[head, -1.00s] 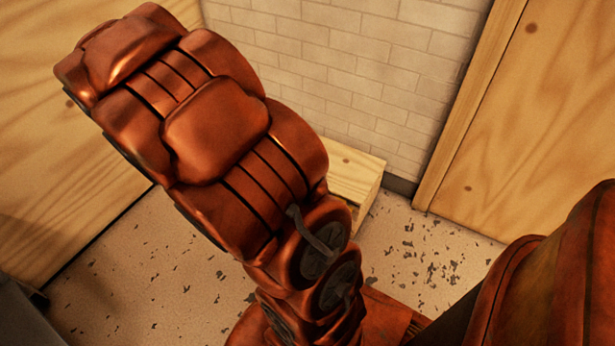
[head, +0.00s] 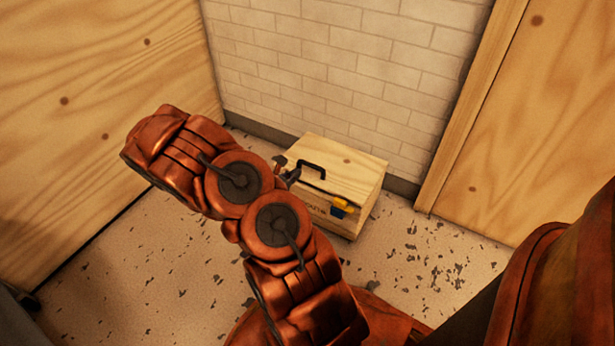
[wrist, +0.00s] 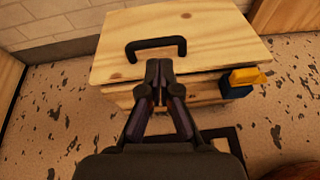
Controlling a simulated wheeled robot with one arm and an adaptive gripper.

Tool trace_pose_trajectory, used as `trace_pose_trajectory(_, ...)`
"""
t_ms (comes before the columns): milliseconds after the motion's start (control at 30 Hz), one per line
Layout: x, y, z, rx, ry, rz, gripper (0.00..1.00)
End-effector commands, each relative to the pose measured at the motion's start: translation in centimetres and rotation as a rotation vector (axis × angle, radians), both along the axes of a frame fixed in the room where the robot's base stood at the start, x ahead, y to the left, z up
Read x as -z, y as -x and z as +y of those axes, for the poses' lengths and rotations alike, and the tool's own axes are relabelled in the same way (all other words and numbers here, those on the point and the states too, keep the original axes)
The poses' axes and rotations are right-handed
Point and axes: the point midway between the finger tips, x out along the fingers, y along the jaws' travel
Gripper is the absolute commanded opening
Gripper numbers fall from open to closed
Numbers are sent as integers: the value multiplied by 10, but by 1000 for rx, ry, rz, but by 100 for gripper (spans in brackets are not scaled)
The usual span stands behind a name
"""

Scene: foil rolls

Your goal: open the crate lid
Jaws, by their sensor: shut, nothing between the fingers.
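The wooden crate (head: 345,214) stands on the floor against the brick wall. Its pale wooden lid (head: 352,169) lies flat on top, with a thin dark gap along the front edge in the wrist view. A black handle (head: 311,168) is on the lid; it also shows in the wrist view (wrist: 156,44). A yellow and blue latch (head: 343,207) is on the crate's front, at the right in the wrist view (wrist: 241,82). My gripper (wrist: 159,66) is shut and empty, its fingertips in front of the handle near the lid's front edge. I cannot tell whether they touch the lid.
A white brick wall (head: 330,70) is close behind the crate. Wooden panels stand at the left (head: 90,100) and right (head: 535,120). Speckled floor (head: 430,250) is free to the right of the crate.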

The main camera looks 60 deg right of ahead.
Motion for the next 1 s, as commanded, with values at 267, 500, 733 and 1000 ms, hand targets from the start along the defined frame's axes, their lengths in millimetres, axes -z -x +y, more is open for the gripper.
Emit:
trace_pose_trajectory(267,39,-1,3,-64,-55,64,0)
trace_pose_trajectory(500,49,-1,-15,-62,-56,61,0)
trace_pose_trajectory(733,62,-3,-43,-61,-53,58,0)
trace_pose_trajectory(1000,75,-4,-72,-62,-54,60,0)
